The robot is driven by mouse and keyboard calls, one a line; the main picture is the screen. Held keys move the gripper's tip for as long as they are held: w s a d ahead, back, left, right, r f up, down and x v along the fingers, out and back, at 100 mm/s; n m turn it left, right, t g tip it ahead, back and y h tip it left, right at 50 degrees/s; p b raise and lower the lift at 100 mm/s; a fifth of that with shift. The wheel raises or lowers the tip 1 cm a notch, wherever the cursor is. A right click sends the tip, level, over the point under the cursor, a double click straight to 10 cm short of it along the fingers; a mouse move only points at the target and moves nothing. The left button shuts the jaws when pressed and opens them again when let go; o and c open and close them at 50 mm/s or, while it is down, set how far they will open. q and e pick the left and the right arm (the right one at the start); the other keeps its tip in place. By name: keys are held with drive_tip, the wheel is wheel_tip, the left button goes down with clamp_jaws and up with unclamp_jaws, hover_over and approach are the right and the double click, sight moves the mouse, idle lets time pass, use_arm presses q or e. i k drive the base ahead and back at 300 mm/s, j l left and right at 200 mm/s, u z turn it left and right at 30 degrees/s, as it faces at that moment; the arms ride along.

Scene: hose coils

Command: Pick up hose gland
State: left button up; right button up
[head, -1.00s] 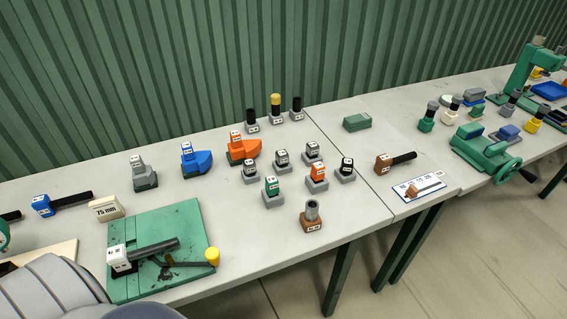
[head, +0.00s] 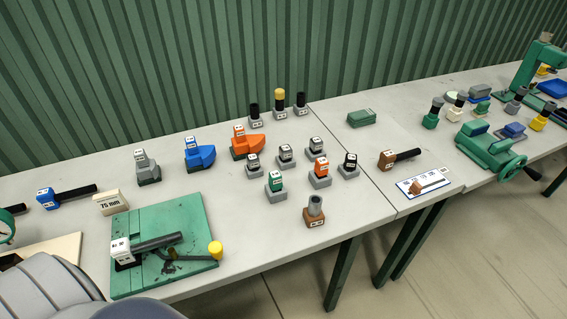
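No piece is readably labelled as the hose gland, so I cannot tell for certain which one it is. A brown block with an upright grey tube (head: 314,211) stands near the front edge of the table. Behind it several small labelled pieces stand on grey bases, including a green one (head: 275,183), an orange one (head: 320,172) and a black one (head: 349,165). A brown block with a black hose (head: 388,160) lies to the right, behind a picture card (head: 424,184). Neither of my grippers is in view.
A green board (head: 190,215) with a white block and dark hose (head: 150,246) lies at front left. A grey (head: 147,168), a blue (head: 198,155) and an orange fixture (head: 245,144) stand behind. A green vise (head: 488,148) stands at right.

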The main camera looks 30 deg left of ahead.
sight(285, 151)
drive_tip(key=i+l+u, duration=0.1)
drive_tip(key=l+u, duration=0.65)
drive_tip(key=u, duration=0.15)
